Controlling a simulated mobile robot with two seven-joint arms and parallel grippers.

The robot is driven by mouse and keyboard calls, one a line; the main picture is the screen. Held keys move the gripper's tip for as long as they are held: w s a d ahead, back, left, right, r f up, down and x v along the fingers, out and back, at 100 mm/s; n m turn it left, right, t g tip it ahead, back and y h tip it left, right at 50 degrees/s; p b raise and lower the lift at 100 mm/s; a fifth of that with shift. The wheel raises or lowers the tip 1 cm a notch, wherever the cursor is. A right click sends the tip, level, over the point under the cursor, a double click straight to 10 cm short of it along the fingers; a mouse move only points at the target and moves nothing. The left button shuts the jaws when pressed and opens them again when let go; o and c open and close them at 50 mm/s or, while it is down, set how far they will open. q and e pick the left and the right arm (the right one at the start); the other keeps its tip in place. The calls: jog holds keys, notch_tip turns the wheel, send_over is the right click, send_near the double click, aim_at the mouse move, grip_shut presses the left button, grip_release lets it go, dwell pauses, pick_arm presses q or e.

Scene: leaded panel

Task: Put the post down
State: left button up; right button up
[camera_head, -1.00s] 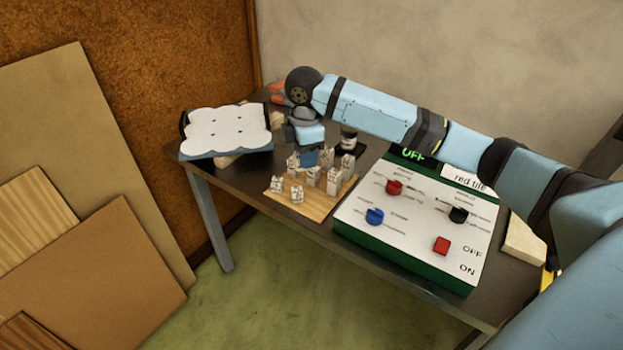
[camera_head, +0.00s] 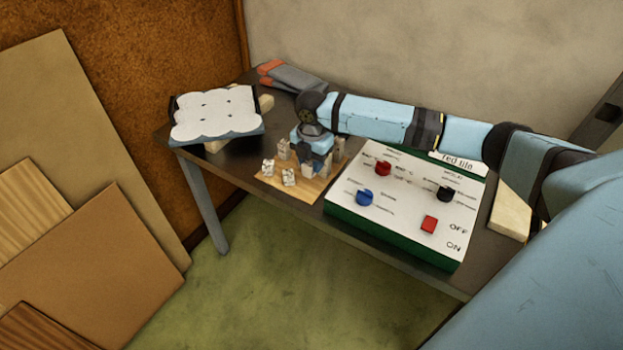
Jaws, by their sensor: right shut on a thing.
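My right gripper (camera_head: 314,168) is low over the wooden board (camera_head: 292,197) in the middle of the table. It is shut, with its fingers among the small pale posts standing there. The post in its jaws cannot be told apart from the others in this view, nor can I tell whether its foot touches the board. Two pale pieces (camera_head: 288,177) stand at the board's front left, clear of the gripper. Others show just behind and beside the fingers, partly hidden. My left gripper is not in view.
A white scalloped panel (camera_head: 215,112) lies raised at the table's left end. A green-sided control box (camera_head: 395,205) with knobs stands right of the board. A pale block (camera_head: 510,212) is at the right.

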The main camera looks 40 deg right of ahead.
aim_at(312, 190)
jog(key=shift+f, duration=3.55)
jog(key=o, duration=0.9)
jog(key=shift+f, duration=0.15)
jog(key=shift+o, duration=0.2)
